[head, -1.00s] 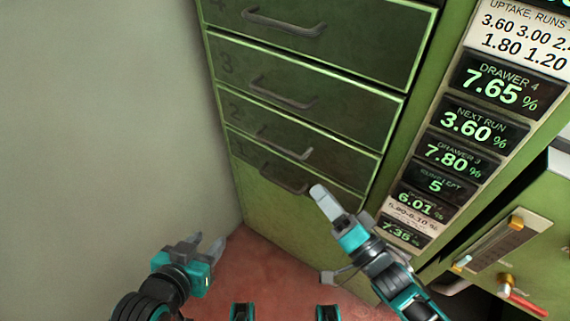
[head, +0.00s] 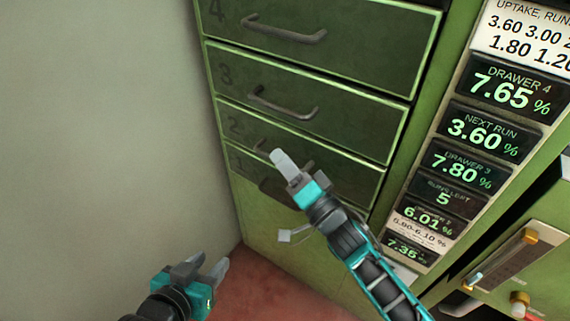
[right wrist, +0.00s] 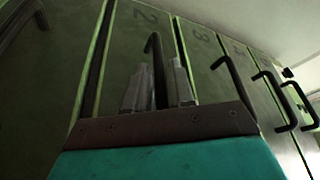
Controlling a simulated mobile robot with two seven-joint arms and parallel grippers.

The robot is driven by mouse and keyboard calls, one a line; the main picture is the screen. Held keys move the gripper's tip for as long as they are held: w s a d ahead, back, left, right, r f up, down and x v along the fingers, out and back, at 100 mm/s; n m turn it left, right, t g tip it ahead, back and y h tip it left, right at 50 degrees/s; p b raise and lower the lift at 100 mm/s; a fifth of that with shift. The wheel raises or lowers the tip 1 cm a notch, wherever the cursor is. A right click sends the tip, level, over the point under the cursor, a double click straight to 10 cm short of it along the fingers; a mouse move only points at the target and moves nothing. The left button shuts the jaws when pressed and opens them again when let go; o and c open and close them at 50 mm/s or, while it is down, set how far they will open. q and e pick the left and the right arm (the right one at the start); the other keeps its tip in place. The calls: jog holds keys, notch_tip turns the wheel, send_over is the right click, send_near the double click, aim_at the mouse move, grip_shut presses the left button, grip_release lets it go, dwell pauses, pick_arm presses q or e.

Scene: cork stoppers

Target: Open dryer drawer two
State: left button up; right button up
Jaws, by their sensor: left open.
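Drawer two (head: 345,171) is a dark green front marked 2, second from the bottom of the cabinet, and looks closed. Its dark bar handle (head: 259,146) is mostly hidden behind my right gripper (head: 293,163) in the head view. In the right wrist view, the handle (right wrist: 157,60) rises between the two fingers of that gripper (right wrist: 160,88), which stand apart on either side of it. I cannot tell whether they touch it. My left gripper (head: 207,264) is open and empty, low at the left, away from the cabinet.
Drawer three (head: 345,113) and drawer four (head: 370,45) are above, with similar bar handles. Drawer one (head: 240,165) is below, its handle partly covered by my arm. A display panel (head: 485,130) stands right of the drawers. A bare wall (head: 100,130) is at the left.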

grip_shut()
pick_arm(q)
jog(key=shift+a, duration=0.1)
dwell(0.3)
